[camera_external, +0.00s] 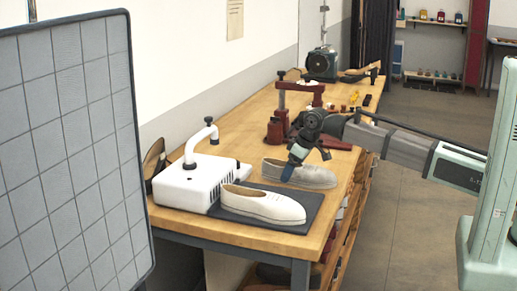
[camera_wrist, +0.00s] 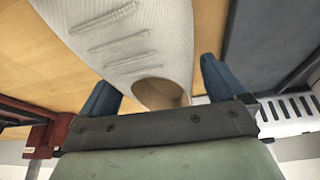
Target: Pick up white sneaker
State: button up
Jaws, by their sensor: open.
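Two pale shoes are on the wooden workbench. A cream-white low shoe (camera_external: 262,205) lies on a dark mat at the near end. A greyer-white shoe (camera_external: 312,175) with lace-like ridges lies on bare wood just behind it. My gripper (camera_external: 290,171) is over the heel end of the greyer shoe and hides part of it. In the wrist view this shoe (camera_wrist: 130,35) reaches between the two blue fingers of my gripper (camera_wrist: 155,72), its opening near the palm. The fingers are open, one on each side; whether they touch the shoe I cannot tell.
The dark mat (camera_external: 312,218) borders a white machine (camera_external: 195,185) with a bent pipe. A red clamp-like tool (camera_external: 277,128) and a dark machine (camera_external: 322,63) stand farther back. A grey grid panel (camera_external: 70,150) stands at left.

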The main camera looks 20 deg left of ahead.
jog(key=shift+a+f, duration=0.1)
jog(key=shift+f, duration=0.25)
jog(key=shift+c, duration=0.4)
jog(key=c, duration=0.9)
jog(key=shift+o, duration=0.2)
jog(key=shift+r, duration=0.1)
notch_tip(320, 180, up, 9)
jog(key=shift+f, duration=0.1)
jog(key=shift+m, duration=0.3)
jog(key=shift+s+a, duration=0.6)
jog(key=shift+s, duration=1.55)
jog(key=shift+s+a, duration=0.55)
jog(key=shift+s, duration=1.65)
jog(key=shift+s+a, duration=0.6)
jog(key=shift+s, duration=1.55)
